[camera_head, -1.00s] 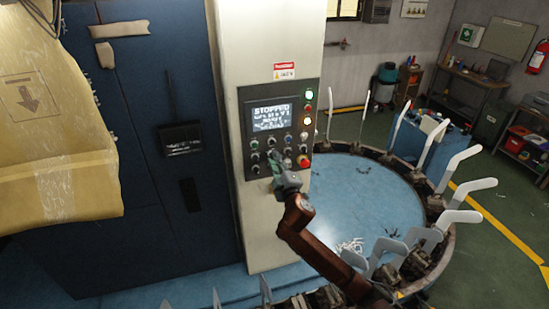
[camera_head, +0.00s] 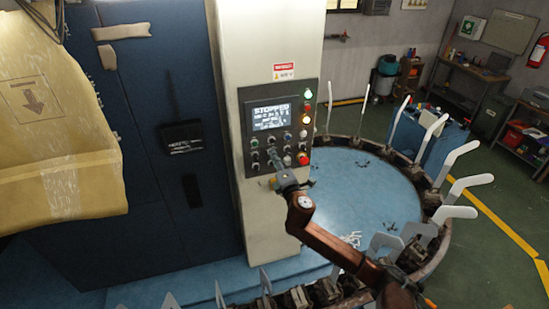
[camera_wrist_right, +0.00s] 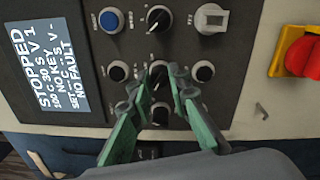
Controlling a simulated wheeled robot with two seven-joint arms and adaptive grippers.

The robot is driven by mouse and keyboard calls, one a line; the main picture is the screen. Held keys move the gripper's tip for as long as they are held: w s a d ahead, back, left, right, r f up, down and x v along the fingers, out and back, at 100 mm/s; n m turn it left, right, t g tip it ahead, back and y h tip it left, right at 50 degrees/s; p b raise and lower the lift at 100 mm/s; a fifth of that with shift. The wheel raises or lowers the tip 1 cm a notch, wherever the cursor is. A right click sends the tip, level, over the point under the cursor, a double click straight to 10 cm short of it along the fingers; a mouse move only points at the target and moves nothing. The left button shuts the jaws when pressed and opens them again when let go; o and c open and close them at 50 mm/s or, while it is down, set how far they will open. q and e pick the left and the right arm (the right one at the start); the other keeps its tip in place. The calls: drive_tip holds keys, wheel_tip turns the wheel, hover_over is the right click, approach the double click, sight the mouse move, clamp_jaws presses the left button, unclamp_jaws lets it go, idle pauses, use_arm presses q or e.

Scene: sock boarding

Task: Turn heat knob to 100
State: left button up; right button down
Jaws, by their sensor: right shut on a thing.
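The control panel (camera_head: 308,153) is on the white column, with a lit screen (camera_head: 270,117) headed STOPPED. In the right wrist view the screen (camera_wrist_right: 45,55) also shows, with NO FAULT on its last line. My right gripper (camera_head: 274,160) is at the panel's lower knobs. In the right wrist view its green fingers (camera_wrist_right: 160,90) are shut on a black knob (camera_wrist_right: 159,86) in the middle of the panel, which they partly hide. The knob's label and setting cannot be read, so I cannot tell if it is the heat knob. My left gripper is not in view.
Other knobs (camera_wrist_right: 118,71) and a blue button (camera_wrist_right: 111,20) are close around the fingers. A red emergency stop (camera_wrist_right: 302,55) is on the right. A round carousel (camera_head: 350,200) with several upright white forms stands beside the column. A cardboard box (camera_head: 60,190) is at the left.

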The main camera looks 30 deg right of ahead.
drive_tip(key=shift+f, duration=0.1)
idle(0.4)
drive_tip(key=c, duration=1.8)
unclamp_jaws()
drive_tip(key=v, duration=1.2)
